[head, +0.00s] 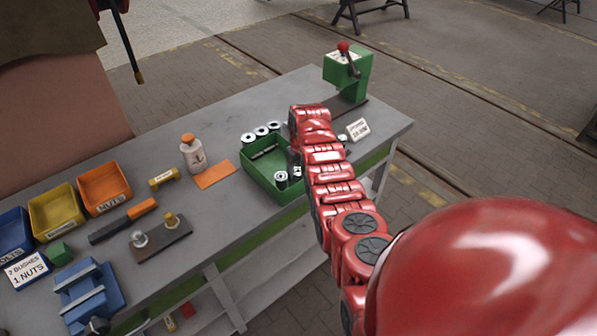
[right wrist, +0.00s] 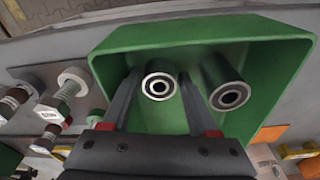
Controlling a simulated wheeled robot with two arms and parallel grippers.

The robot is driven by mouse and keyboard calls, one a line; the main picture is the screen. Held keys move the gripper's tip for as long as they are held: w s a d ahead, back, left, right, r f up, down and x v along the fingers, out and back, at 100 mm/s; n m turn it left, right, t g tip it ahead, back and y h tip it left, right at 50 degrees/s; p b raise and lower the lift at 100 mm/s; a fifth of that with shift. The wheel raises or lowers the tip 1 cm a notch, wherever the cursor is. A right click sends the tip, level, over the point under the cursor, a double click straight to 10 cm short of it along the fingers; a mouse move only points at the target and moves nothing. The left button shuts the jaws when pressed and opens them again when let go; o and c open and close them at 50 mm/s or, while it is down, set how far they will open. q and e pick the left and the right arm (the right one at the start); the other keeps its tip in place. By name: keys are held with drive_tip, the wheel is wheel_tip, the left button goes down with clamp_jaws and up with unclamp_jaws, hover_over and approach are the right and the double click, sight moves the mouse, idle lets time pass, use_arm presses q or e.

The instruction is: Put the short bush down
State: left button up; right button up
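My left gripper is out of view.
Several bushes (head: 261,131) stand behind the tray. A green lever press (head: 347,75) and a white card (head: 357,130) are to its right. An orange sheet (head: 215,174) and a bottle (head: 193,155) are left.

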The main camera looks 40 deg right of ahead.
sight(300, 173)
drive_tip(key=shift+r, duration=0.75)
drive_tip(key=r, duration=0.2)
drive_tip(key=r+b, duration=0.1)
drive_tip(key=r, duration=0.1)
drive_tip(key=r+b, duration=0.1)
drive_tip(key=r, duration=0.1)
drive_tip(key=shift+s+r, duration=0.3)
drive_tip(key=shift+s, duration=0.1)
drive_tip(key=r+p, duration=0.2)
drive_tip(key=r, duration=0.1)
drive_tip(key=r+p, duration=0.1)
drive_tip(key=shift+s+a+r+p, duration=0.1)
drive_tip(key=shift+s+r+p, duration=0.1)
drive_tip(key=shift+s+p, duration=0.15)
drive_tip(key=shift+f, duration=0.1)
